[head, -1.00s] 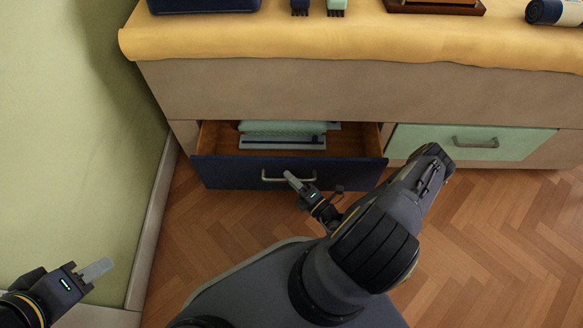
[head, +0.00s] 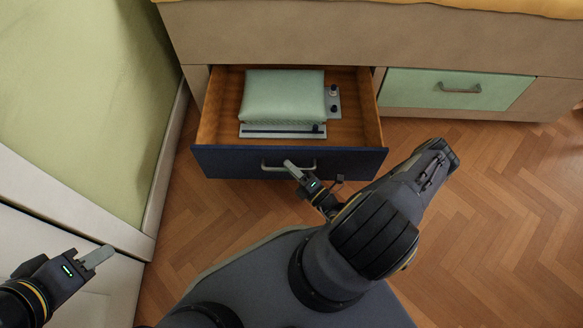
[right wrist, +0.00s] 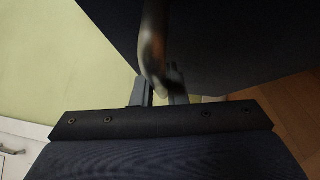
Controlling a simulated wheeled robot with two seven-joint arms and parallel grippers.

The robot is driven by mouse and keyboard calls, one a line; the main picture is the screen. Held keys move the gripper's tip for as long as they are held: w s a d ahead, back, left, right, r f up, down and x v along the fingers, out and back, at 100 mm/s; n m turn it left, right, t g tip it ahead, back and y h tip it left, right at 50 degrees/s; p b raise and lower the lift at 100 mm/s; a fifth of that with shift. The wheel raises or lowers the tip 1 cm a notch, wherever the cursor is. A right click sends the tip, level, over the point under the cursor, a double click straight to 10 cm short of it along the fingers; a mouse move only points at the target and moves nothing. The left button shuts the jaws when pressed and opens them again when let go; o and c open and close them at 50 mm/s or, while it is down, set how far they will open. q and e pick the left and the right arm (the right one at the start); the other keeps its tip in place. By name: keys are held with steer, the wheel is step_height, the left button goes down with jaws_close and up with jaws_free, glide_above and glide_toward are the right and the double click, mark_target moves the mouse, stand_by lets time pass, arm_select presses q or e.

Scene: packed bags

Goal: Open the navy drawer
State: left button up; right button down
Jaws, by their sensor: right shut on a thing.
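The navy drawer (head: 230,161) is pulled well out of the cabinet, with its wooden inside showing in the head view. Its grey bar handle (head: 305,166) is on the front. My right gripper (head: 290,166) is at the handle and shut on it; the right wrist view shows the handle (right wrist: 154,45) between the fingers (right wrist: 158,90). My left gripper (head: 98,256) is empty-looking at the lower left, away from the drawer, and its finger gap cannot be made out.
Inside the drawer lie a pale green cushion-like packet (head: 284,96) and a grey flat thing with dark knobs (head: 333,100). A closed mint drawer (head: 420,90) is to the right. A green wall (head: 90,90) stands at the left. Wooden floor (head: 500,220) is clear at right.

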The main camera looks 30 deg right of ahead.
steer(key=shift+s+a, duration=0.1)
steer(key=shift+s, duration=0.15)
steer(key=c, duration=1.7)
jaws_free()
steer(key=p+v, duration=0.1)
steer(key=v, duration=0.6)
steer(key=shift+s+p, duration=0.35)
steer(key=shift+s, duration=0.05)
